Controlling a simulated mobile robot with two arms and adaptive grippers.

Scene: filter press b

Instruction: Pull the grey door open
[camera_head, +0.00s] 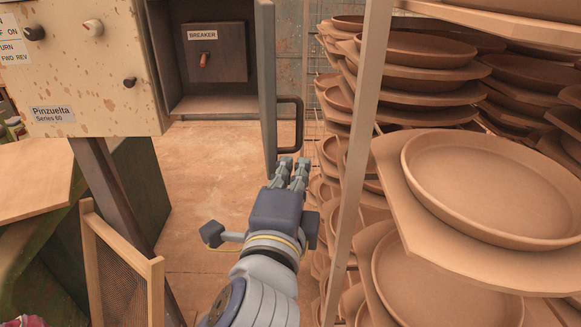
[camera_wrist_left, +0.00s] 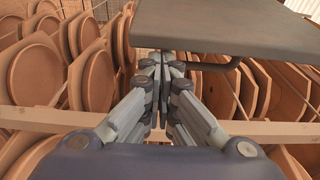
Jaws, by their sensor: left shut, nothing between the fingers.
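The grey door (camera_head: 266,85) stands swung out from the grey breaker box (camera_head: 213,100), seen nearly edge-on in the head view. Its dark bar handle (camera_head: 298,124) is on the right face. My left gripper (camera_head: 293,165) is just below the handle and near the door's lower corner. Its fingers are shut with nothing between them. In the left wrist view, the gripper (camera_wrist_left: 165,62) points toward the door panel (camera_wrist_left: 240,27), and the handle (camera_wrist_left: 215,64) shows at the panel's lower edge, beside the fingertips. I cannot tell whether they touch. My right gripper is not in view.
A rack of clay dishes (camera_head: 490,185) with a metal post (camera_head: 357,150) stands close on the right of my left arm. A cream control panel (camera_head: 85,70) is at the left. A wood-framed mesh screen (camera_head: 120,265) leans below. Floor (camera_head: 215,165) is clear under the box.

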